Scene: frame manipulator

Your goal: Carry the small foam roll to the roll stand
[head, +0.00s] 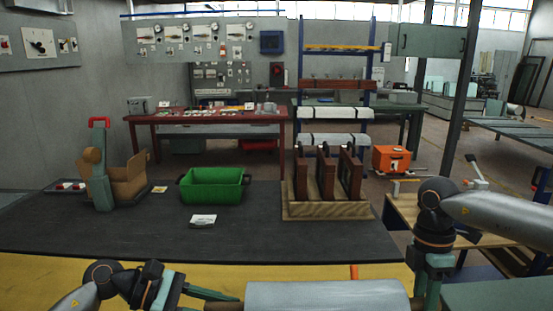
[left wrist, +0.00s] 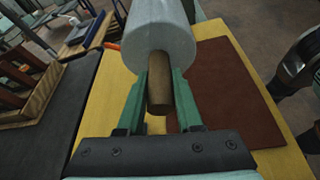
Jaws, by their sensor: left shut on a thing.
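The foam roll is a pale grey-white cylinder (head: 325,296) on a brown core, lying crosswise at the bottom edge of the head view. My left gripper (head: 210,296) is shut on the core's near end, which shows between its green fingers in the left wrist view (left wrist: 160,95). The roll (left wrist: 163,35) extends away from it there, above a yellow bench top. My right gripper (head: 433,285) points down at the roll's right end. Its fingertips are cut off or hidden, so its grip is unclear. I cannot pick out a roll stand with certainty.
A dark mat (head: 250,240) covers the bench. A brown board (left wrist: 228,95) lies on the yellow surface.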

